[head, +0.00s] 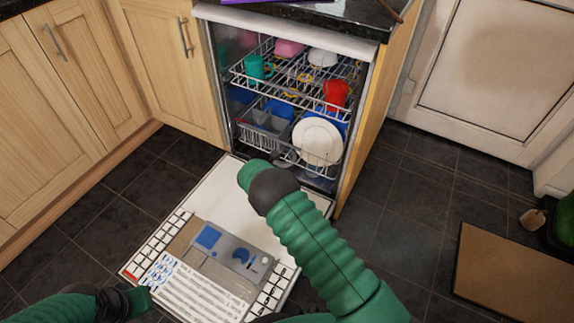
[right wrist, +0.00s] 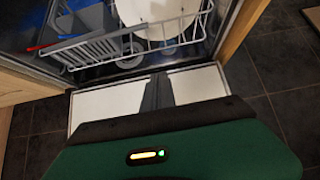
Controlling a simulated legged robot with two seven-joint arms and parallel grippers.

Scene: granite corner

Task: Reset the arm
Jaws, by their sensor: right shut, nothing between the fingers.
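My right arm (head: 330,245) reaches up over the open dishwasher door (head: 215,190) toward the lower rack. My right gripper (right wrist: 158,92) is shut and empty in the right wrist view. It is over the inner end of the door, in front of the lower rack (right wrist: 105,45). In the head view its fingers are hard to make out beyond the green wrist. My left gripper (head: 138,302) is low at the bottom left, beside the door's outer end. Its fingers are not clear enough to tell whether they are open or shut.
The dishwasher's upper rack holds a teal mug (head: 258,68), a red mug (head: 336,94) and a pink item (head: 289,47). A white plate (head: 318,141) stands in the lower rack. Wooden cabinets (head: 60,100) are at left. Dark floor (head: 400,210) is free at right, before a brown mat (head: 515,270).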

